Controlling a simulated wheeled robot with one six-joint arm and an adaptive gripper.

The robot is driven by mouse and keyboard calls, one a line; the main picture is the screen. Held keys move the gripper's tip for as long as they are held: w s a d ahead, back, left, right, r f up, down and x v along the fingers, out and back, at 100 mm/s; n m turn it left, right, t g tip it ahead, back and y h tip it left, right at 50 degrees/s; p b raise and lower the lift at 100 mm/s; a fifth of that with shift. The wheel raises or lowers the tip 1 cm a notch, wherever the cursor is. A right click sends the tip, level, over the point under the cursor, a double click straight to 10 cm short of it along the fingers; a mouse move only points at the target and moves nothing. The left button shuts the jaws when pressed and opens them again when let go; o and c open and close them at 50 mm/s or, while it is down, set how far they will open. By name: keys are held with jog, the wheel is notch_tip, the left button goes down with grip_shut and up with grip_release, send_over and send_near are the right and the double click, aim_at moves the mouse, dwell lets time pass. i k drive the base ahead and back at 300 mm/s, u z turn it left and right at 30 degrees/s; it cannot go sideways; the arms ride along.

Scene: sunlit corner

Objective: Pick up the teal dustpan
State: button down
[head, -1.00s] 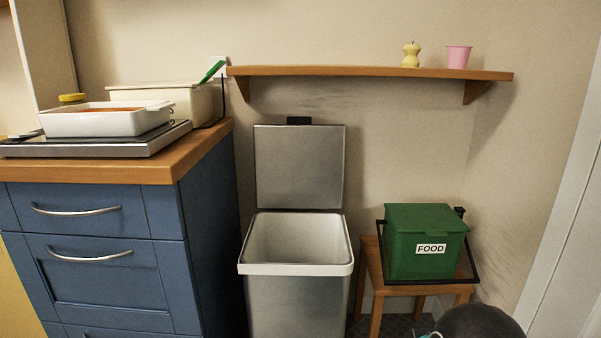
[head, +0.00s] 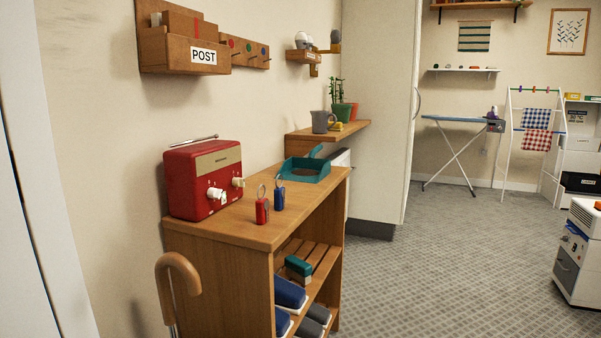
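The teal dustpan (head: 304,169) lies on the far end of the wooden shoe cabinet's top (head: 245,222). Its raised part points up toward the back right. My gripper is not in view.
A red radio (head: 204,178) stands on the cabinet's near end. A red key fob (head: 262,208) and a blue one (head: 280,197) lie in front of the dustpan. A wooden cane handle (head: 178,275) rises at the near side. Carpet (head: 420,270) to the right is clear.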

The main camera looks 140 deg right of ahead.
aim_at(311, 170)
jog(key=u, duration=5.85)
jog(key=i, duration=3.45)
jog(key=u, duration=1.7)
